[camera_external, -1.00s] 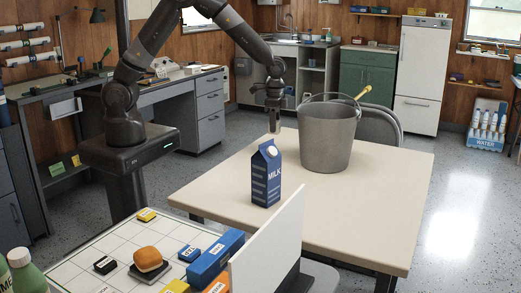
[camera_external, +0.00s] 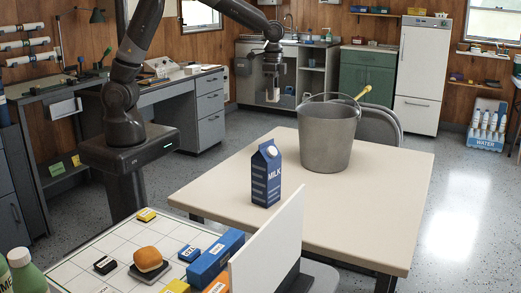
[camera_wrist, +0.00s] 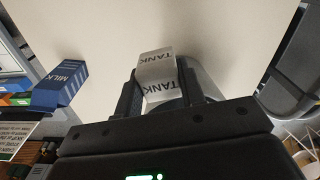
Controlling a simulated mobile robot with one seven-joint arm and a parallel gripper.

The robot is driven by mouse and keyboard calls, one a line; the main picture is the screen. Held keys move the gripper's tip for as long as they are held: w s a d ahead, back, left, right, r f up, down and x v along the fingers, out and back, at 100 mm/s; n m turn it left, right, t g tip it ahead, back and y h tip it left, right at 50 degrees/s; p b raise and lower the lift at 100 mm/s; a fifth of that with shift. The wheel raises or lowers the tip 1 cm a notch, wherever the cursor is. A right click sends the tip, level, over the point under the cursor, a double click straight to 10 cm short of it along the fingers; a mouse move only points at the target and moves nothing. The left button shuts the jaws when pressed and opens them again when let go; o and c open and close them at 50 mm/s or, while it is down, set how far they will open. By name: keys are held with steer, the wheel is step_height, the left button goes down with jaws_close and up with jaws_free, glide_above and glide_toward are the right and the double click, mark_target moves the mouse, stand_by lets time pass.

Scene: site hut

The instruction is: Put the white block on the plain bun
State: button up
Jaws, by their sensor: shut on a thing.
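My gripper (camera_external: 272,86) is raised above the back left part of the table. It is shut on a white block (camera_wrist: 157,68), which reads "TANK" in the wrist view and sits between both fingers (camera_wrist: 158,92). The block is small in the external view (camera_external: 273,97). The plain bun (camera_external: 148,259) is rounded and orange-brown. It sits on a dark square piece on the white gridded board (camera_external: 120,240) at the lower left, well away from my gripper.
A blue milk carton (camera_external: 266,175) stands upright on the beige table (camera_external: 370,215), and a grey bucket (camera_external: 328,140) stands behind it. Small labelled blocks, a blue box (camera_external: 215,258) and a white upright panel (camera_external: 268,250) are near the bun.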

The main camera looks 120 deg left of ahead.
steer(key=w+d+m, duration=0.3)
steer(key=d, duration=1)
steer(key=w+d+m, duration=0.4)
steer(key=d, duration=0.8)
steer(key=w+d+m, duration=0.3)
steer(key=d, duration=1)
steer(key=s+d+m, duration=0.3)
steer(key=s+d, duration=0.2)
steer(key=d, duration=0.7)
steer(key=s+d+m, duration=0.4)
steer(key=s+d, duration=0.2)
steer(key=d, duration=0.6)
steer(key=s+d+m, duration=0.3)
steer(key=s+d, duration=0.2)
steer(key=d, duration=0.7)
glide_above(147, 250)
steer(key=f, duration=1.2)
steer(key=shift+s+d, duration=0.15)
steer(key=shift+d, duration=0.05)
steer(key=shift+a+f, duration=0.1)
steer(key=shift+f, duration=1.95)
steer(key=shift+f, duration=0.15)
